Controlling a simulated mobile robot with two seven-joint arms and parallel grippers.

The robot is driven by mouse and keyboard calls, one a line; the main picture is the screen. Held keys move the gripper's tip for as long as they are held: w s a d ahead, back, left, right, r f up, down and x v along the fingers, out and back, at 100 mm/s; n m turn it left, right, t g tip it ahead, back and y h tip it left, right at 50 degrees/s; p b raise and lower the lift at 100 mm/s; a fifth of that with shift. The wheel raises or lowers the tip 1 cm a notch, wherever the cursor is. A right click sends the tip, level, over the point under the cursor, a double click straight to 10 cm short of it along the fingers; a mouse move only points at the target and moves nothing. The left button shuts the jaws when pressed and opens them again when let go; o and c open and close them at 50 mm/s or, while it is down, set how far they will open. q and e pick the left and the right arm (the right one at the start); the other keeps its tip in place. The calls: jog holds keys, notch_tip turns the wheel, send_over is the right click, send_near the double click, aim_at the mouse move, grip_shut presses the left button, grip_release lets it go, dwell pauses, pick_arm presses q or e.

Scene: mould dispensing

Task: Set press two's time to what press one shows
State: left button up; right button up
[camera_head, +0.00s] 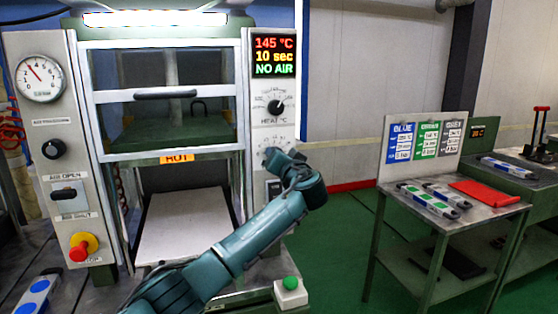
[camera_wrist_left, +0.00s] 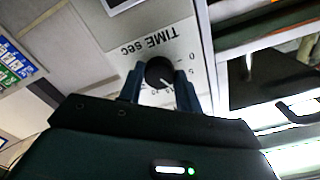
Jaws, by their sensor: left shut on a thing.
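The press (camera_head: 168,95) in front of me has a display (camera_head: 274,56) reading 145 °C, 10 sec and NO AIR. Under its heat knob (camera_head: 275,107) is the time dial, mostly hidden by my left gripper (camera_head: 274,158) in the head view. In the left wrist view, the black time knob (camera_wrist_left: 158,71) sits on a white plate marked TIME sec (camera_wrist_left: 151,40), seen upside down. My left gripper (camera_wrist_left: 158,82) is shut on this knob, one finger on each side. The knob's white mark points to the lower right there. My right gripper is in neither view.
A pressure gauge (camera_head: 40,78), air lever (camera_head: 70,193) and red stop button (camera_head: 82,247) are on the left panel. A green button box (camera_head: 291,294) stands at the front.

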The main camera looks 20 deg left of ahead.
pick_arm(q)
jog(key=m+p, duration=0.5)
jog(key=m, duration=0.5)
jog(key=shift+r+m+p, duration=0.1)
jog(key=shift+m+p, duration=0.2)
jog(key=shift+p, duration=0.1)
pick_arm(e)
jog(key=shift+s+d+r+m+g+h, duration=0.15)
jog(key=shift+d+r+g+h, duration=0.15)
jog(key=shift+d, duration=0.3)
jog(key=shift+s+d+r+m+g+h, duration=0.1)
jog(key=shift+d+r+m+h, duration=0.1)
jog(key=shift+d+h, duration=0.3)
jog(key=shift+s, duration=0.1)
pick_arm(q)
jog(key=o, duration=1)
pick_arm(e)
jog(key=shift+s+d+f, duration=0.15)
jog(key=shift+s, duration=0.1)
pick_arm(q)
jog(key=shift+s, duration=0.1)
jog(key=b+v, duration=0.2)
jog(key=v, duration=1.1)
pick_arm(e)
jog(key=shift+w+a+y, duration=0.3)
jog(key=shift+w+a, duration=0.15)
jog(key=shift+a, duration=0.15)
